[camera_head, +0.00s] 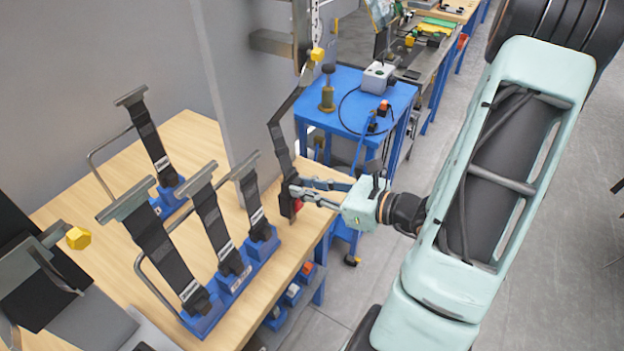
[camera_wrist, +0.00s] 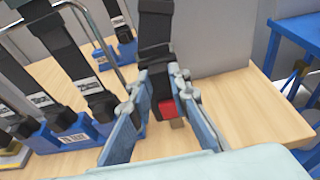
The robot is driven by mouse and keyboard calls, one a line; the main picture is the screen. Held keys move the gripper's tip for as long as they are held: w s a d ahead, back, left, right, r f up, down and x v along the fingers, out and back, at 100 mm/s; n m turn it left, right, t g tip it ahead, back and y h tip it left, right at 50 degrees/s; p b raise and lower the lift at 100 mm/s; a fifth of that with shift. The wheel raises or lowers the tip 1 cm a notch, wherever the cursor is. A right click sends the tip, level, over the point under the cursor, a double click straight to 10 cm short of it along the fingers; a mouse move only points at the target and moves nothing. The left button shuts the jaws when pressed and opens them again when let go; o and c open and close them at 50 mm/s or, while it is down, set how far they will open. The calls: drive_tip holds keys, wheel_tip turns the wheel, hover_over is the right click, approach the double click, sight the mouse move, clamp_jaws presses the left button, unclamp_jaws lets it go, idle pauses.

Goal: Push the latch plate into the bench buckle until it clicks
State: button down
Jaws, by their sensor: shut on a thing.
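My gripper (camera_head: 292,188) reaches in from the right over the table's edge, its two fingers shut on the black end piece (camera_wrist: 157,78) of a dark strap (camera_head: 282,150). The strap rises to a yellow knob (camera_head: 317,54) on the upright panel. In the wrist view my gripper (camera_wrist: 160,85) has a finger on either side of this piece.
Several black straps with grey crossbars stand in blue bases (camera_head: 232,283) left of my gripper. A grey panel (camera_head: 250,85) stands behind the wooden table (camera_head: 95,235). A blue cart (camera_head: 345,85) is beyond. Bare table lies right of the held piece in the wrist view.

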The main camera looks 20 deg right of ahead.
drive_tip(key=c, duration=1.7)
unclamp_jaws()
drive_tip(key=shift+r, duration=0.1)
drive_tip(key=shift+c, duration=0.2)
drive_tip(key=v, duration=1.2)
